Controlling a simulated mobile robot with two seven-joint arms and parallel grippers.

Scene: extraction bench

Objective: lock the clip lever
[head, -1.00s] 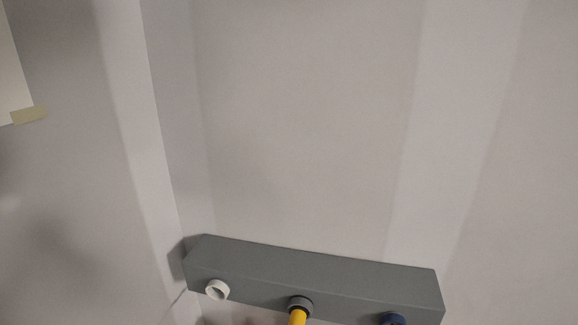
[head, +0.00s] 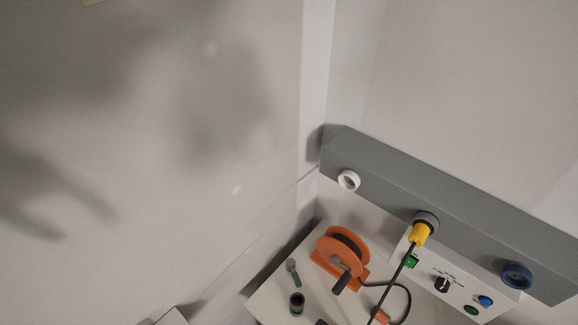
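I cannot make out a clip lever in the head view. A grey bar (head: 385,182) on the wall carries a white round socket (head: 348,180), a dark middle socket and a blue socket (head: 516,275). A yellow plug (head: 419,235) sits at the middle socket, and a black cable (head: 394,280) hangs from it. Whether a clip is at this joint is too small to tell. Neither of my grippers is in view; only a dark arm-like shadow falls on the left wall.
Below the bar, a white bench (head: 270,300) holds an orange cable reel (head: 332,250), a small green-and-grey item (head: 292,270) and a dark green cup-like piece (head: 297,303). A white control box (head: 427,282) with a knob and coloured buttons stands at the right. The bench's lower part is cut off.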

